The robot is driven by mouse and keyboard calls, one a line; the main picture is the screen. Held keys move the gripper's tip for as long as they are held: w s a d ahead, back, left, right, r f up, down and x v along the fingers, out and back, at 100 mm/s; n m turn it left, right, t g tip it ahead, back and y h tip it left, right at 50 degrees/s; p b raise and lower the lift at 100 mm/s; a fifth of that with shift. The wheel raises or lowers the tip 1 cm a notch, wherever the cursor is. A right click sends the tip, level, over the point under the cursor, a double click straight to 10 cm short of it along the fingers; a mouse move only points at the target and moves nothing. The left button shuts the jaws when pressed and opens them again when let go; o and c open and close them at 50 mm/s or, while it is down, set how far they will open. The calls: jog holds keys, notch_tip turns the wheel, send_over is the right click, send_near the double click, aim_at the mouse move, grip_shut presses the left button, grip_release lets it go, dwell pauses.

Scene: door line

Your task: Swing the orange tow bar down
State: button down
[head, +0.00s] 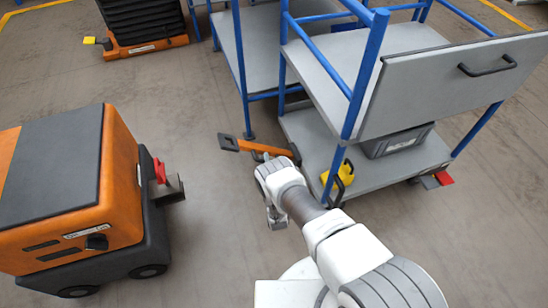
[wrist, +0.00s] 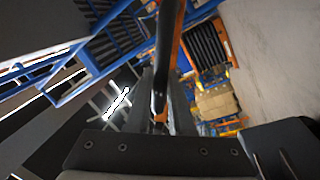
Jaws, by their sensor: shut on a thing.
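The orange tow bar (head: 270,149) shows in the head view at the front left foot of the blue-framed cart (head: 345,120). It reaches out to the left, with a dark eye end (head: 229,142). Its height above the floor is hard to judge. In the wrist view the bar (wrist: 169,45) runs down from the top edge, mostly dark with orange edges, in between the fingers. My gripper (wrist: 165,108) is shut on it. In the head view my wrist covers the fingers and part of the bar.
An orange and dark grey tug (head: 70,200) with a red-handled hitch (head: 160,171) stands at the left. Bare floor lies between it and the bar. The cart carries a grey bin (head: 395,142) and a yellow object (head: 345,172) low down. Another orange vehicle (head: 145,47) stands at the back.

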jog(key=shift+s+a+f+n, duration=0.15)
jog(key=shift+a+f+n, duration=0.15)
jog(key=shift+f+n, duration=0.2)
jog(key=shift+s+a+f+n, duration=0.1)
jog(key=shift+a+f+n, duration=0.15)
jog(key=shift+f+n, duration=0.2)
jog(key=c, duration=0.8)
grip_release()
jog(key=shift+w+a+r, duration=0.1)
jog(key=shift+w+r, duration=0.1)
jog(key=shift+r, duration=0.05)
